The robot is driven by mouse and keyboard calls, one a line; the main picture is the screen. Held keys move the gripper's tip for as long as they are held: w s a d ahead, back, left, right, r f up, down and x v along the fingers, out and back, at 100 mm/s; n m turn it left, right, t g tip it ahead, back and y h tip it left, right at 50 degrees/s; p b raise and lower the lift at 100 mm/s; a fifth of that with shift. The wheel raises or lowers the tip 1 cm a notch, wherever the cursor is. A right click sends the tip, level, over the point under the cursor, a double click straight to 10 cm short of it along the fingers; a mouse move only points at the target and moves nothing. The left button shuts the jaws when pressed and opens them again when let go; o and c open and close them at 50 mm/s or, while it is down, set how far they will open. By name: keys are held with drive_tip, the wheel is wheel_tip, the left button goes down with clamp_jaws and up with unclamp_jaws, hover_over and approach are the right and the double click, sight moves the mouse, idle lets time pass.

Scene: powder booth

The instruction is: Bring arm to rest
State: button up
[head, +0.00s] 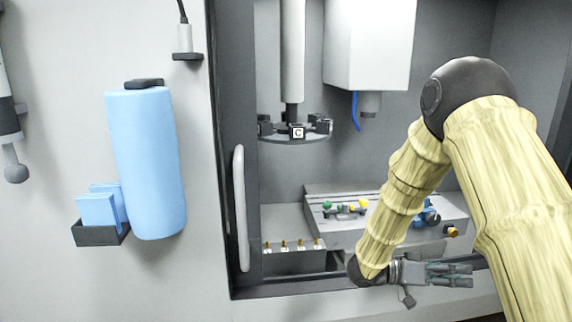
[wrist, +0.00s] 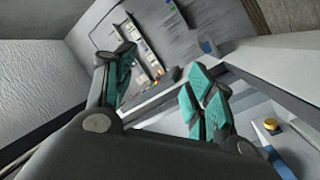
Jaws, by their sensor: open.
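My arm, in a pale yellow sleeve, comes in from the right in the head view and bends down. My gripper (head: 447,274) is at the front edge of the booth opening, pointing right, below the grey fixture block (head: 335,233). In the wrist view my gripper (wrist: 165,92) shows its teal finger pads spread apart, with nothing between them. Part of the block is hidden behind my arm.
A round carousel marked C (head: 297,133) hangs inside the booth. A door handle (head: 240,208) stands at the opening's left side. A blue roll (head: 147,165) and a dark bin (head: 100,234) with blue cloths are on the left wall. Several small brass-tipped pieces (head: 283,247) stand in a row.

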wheel_tip(320, 180, down, 13)
drive_tip(key=w+n+t+y, duration=0.2)
drive_tip(key=n+t, duration=0.3)
drive_tip(key=t, duration=0.3)
drive_tip(key=s+a+f+n+t+y, duration=0.1)
drive_tip(key=s+a+f+n+y, duration=0.15)
drive_tip(key=f, duration=0.55)
drive_tip(key=s+a+f+n+t+y, duration=0.2)
drive_tip(key=s+f+y, duration=0.15)
drive_tip(key=f, duration=0.35)
drive_tip(key=s+a+f+n+g+y, duration=0.1)
drive_tip(key=s+a+f+g+y, duration=0.1)
drive_tip(key=s, duration=0.8)
drive_tip(key=s+a+f+n+g+y, duration=0.1)
drive_tip(key=s+a+f+g+y, duration=0.2)
drive_tip(key=s+a+f, duration=0.4)
drive_tip(key=s+a+f+n+g+y, duration=0.1)
drive_tip(key=s+a+f+y, duration=0.4)
drive_tip(key=s, duration=0.8)
drive_tip(key=shift+g, duration=0.7)
